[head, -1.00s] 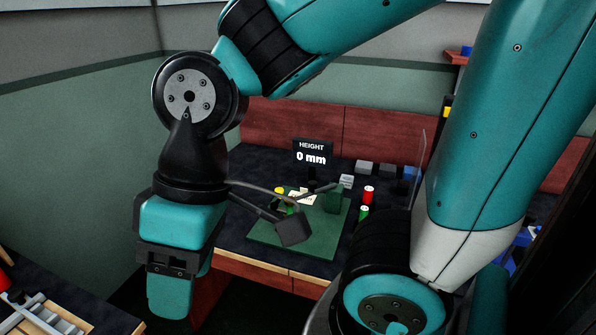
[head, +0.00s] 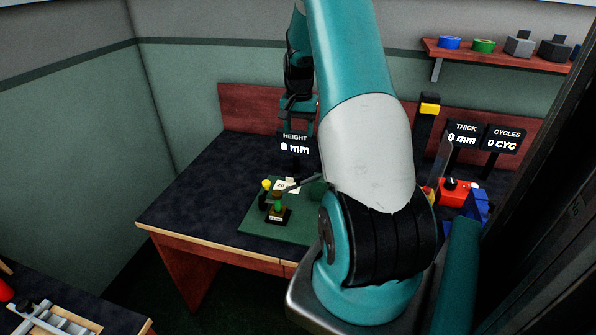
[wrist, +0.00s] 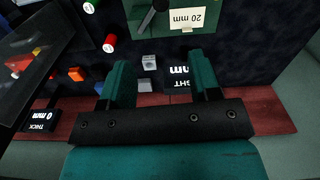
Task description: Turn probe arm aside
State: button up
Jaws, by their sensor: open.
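My gripper (head: 298,122) hangs at the back of the left bench in the head view, just above the HEIGHT display (head: 294,144), which reads 0 mm. In the wrist view its two teal fingers (wrist: 160,62) are apart with nothing held between them. A green mat (head: 258,222) bears a small fixture with a dark base, a green part (head: 277,203) and a yellow knob (head: 267,184). A thin grey bar (head: 303,183), which may be the probe arm, lies across near the 20 mm card (head: 286,185). My arm hides the mat's right side. The wrist view shows a dark rod end (wrist: 148,19) beside the card.
THICK (head: 465,136) and CYCLES (head: 506,139) displays stand at the right. The bench's left part is clear. A shelf (head: 490,55) hangs at the upper right.

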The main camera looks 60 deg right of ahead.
aim_at(298, 176)
notch_tip(298, 176, down, 16)
jog(key=p, duration=0.3)
jog(key=shift+a+f+p, duration=0.15)
jog(key=shift+f+p, duration=0.05)
jog(key=shift+p, duration=0.15)
grip_shut()
jog(key=shift+w, duration=0.1)
